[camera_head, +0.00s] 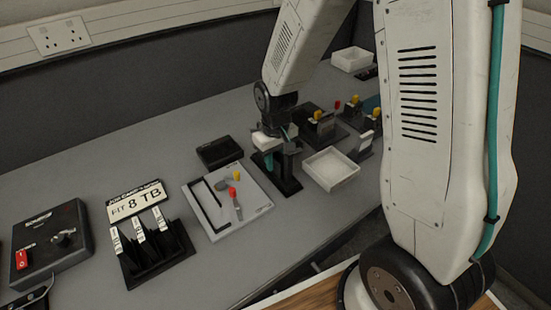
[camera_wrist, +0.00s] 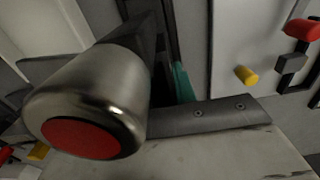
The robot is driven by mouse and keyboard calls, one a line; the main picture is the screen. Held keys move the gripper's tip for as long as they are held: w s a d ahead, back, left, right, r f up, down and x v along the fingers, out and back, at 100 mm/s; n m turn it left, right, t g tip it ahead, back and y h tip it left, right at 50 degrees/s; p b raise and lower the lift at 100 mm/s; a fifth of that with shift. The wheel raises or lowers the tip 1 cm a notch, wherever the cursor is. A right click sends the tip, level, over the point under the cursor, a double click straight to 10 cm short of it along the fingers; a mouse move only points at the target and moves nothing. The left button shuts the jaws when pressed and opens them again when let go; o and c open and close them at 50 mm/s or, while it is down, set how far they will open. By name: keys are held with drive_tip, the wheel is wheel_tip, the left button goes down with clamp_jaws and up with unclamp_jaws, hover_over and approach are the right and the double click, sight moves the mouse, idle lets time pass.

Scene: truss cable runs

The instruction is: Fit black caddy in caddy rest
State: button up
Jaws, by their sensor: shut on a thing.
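My gripper (camera_head: 274,143) is shut on a dark upright piece, which I take to be the black caddy (camera_head: 291,160); its outline is partly hidden by the jaws. It is over or in a black stand with a flat base (camera_head: 289,187), which may be the caddy rest; I cannot tell whether it is seated. The wrist view shows a big metal cylinder with a red end (camera_wrist: 88,120) close up, hiding much of the jaws. A grey bar with two screws (camera_wrist: 210,114) and a teal strip (camera_wrist: 181,82) are beside it.
A white board (camera_head: 230,200) with red and yellow pegs, a black tray (camera_head: 219,152) and a white tray (camera_head: 331,169) are near my gripper.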

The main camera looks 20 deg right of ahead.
drive_tip(key=shift+f, duration=0.3)
drive_tip(key=o, duration=1.4)
drive_tip(key=shift+c, duration=0.2)
drive_tip(key=shift+r, duration=0.1)
wheel_tip(320, 180, up, 7)
drive_tip(key=shift+r, duration=0.2)
idle(0.6)
